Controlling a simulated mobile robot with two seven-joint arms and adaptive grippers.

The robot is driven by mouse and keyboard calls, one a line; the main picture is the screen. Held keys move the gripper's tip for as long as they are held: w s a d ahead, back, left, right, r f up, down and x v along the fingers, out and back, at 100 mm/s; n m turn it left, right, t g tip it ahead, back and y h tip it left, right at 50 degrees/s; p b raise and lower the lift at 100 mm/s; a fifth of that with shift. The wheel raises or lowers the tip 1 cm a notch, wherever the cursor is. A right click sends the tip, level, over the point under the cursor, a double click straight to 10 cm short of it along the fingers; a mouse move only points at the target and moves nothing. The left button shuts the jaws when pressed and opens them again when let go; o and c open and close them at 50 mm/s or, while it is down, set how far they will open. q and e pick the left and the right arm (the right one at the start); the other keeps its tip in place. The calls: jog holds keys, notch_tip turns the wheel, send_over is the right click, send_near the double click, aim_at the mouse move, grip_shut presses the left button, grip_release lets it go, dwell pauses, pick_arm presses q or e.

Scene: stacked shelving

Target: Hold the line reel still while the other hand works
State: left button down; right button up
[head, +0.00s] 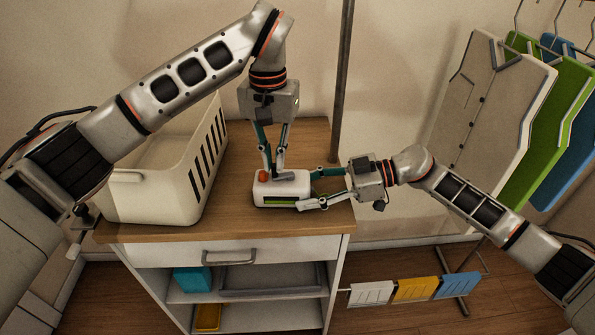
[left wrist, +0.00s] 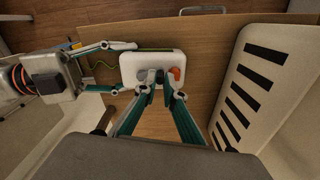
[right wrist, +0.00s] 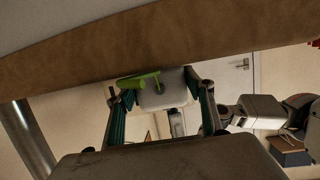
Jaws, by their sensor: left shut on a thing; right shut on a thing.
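The line reel (head: 268,189) is a small white box with a green strip on its front, lying on the wooden cabinet top. A red-orange knob (left wrist: 177,73) stands on its top, beside a small grey part (left wrist: 143,75). My right gripper (head: 307,190) comes from the right, low, and is shut on the reel's body, one finger along each side. In the right wrist view the white reel (right wrist: 172,98) sits between its fingers, with a green piece (right wrist: 138,80).
A cream slotted basket (head: 152,200) stands left of the reel. The cabinet has a drawer (head: 235,252) and open shelves holding blue and yellow items. A dark pole (head: 344,80) rises behind. Vests (head: 490,100) hang at right. Coloured cloths (head: 416,289) hang on a low rail.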

pick_arm(q)
jog(key=c, duration=2.3)
grip_release()
jog(key=shift+r, duration=2.5)
jog(key=shift+c, duration=0.3)
